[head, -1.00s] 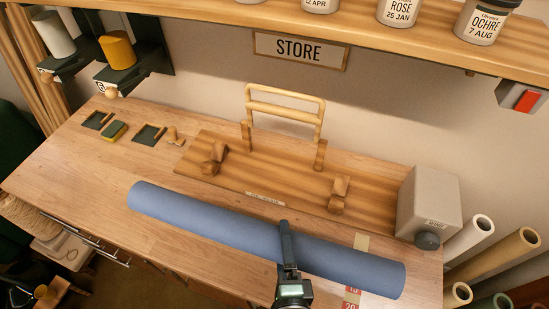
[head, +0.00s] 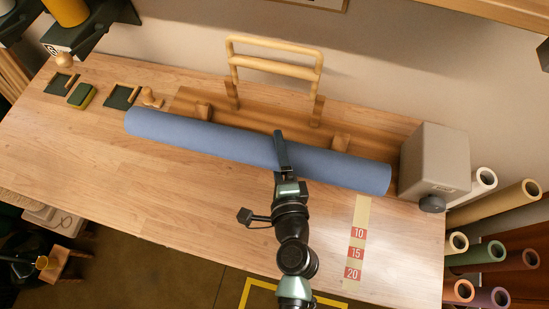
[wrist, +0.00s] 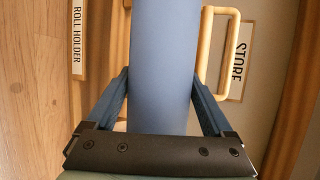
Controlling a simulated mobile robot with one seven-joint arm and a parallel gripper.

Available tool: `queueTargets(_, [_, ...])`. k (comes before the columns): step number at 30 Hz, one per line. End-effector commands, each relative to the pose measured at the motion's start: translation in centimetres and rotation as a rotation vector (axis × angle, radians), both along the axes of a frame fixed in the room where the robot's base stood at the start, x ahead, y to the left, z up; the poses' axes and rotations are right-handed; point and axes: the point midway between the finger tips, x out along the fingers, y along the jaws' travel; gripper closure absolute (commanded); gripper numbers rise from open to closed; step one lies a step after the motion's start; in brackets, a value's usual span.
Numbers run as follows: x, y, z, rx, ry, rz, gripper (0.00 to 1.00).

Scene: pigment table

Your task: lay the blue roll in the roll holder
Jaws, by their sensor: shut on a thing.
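The long blue roll (head: 200,134) lies crosswise in the head view, over the front part of the wooden roll holder (head: 268,119). It appears raised above the table. My gripper (head: 280,140) is shut around the roll, right of its middle. In the wrist view the roll (wrist: 162,60) sits between both fingers (wrist: 160,95). The holder's left support (head: 203,110) and right support (head: 341,142) show behind the roll. The roll hides the board's front, so I cannot tell whether it touches the supports. The holder's label (wrist: 78,38) shows in the wrist view.
A wooden rail frame (head: 275,50) stands behind the holder. A grey box (head: 435,158) with a dark knob stands just beyond the roll's right end. Small dark trays (head: 122,97) and a green block (head: 81,95) lie at left. The front table is clear around a numbered strip (head: 361,215).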

Motion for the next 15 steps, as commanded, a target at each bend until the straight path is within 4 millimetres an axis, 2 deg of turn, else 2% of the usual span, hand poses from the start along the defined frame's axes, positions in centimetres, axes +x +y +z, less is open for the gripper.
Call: queueTargets(15, [5.1, -1.7, -2.8, 0.001, -0.006, -0.001, 0.8])
